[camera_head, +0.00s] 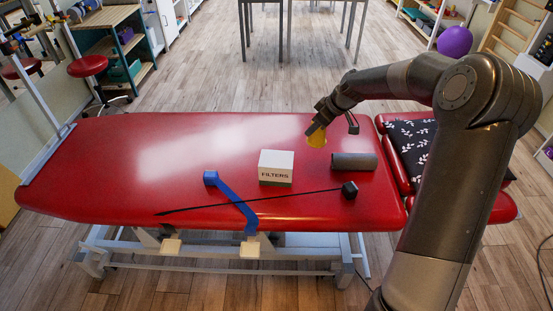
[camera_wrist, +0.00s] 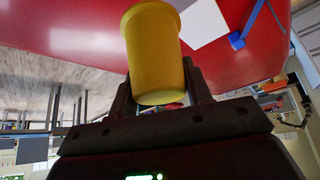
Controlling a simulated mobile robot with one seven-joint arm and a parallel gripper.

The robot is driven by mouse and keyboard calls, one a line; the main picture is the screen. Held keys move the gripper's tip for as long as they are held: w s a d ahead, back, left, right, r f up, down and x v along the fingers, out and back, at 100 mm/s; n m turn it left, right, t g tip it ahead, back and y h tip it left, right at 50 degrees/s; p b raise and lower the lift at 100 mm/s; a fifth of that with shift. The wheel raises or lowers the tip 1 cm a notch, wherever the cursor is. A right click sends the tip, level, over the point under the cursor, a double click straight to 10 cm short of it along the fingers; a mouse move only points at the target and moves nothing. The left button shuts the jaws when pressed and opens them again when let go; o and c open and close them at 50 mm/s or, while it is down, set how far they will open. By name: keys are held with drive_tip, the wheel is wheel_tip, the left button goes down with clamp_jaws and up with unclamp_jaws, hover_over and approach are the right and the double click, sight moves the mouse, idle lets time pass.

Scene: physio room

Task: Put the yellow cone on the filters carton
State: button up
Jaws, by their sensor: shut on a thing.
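The yellow cone (camera_head: 316,138) is in my gripper (camera_head: 318,129), above the red treatment table. In the wrist view the cone (camera_wrist: 152,52) sits between the two fingers, and my gripper (camera_wrist: 160,95) is shut on it. The filters carton (camera_head: 276,167) is a white box with the word FILTERS on its front, standing on the table to the left of the cone and nearer the front edge. Part of its white top (camera_wrist: 204,22) shows in the wrist view, apart from the cone.
On the red table (camera_head: 130,160) a grey roller (camera_head: 353,162) lies right of the carton. A blue strap (camera_head: 237,201) and a thin black rod with a dark block (camera_head: 349,190) lie in front. A patterned pillow (camera_head: 408,143) is at the right end. The table's left part is clear.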

drive_tip(key=s+a+r+n+g, duration=0.2)
drive_tip(key=s+r+n, duration=0.1)
drive_tip(key=s+n, duration=0.1)
hover_over(274, 158)
drive_tip(key=shift+y, duration=0.4)
drive_tip(key=shift+f, duration=5.15)
drive_tip(key=o, duration=1)
drive_tip(key=shift+f, duration=0.1)
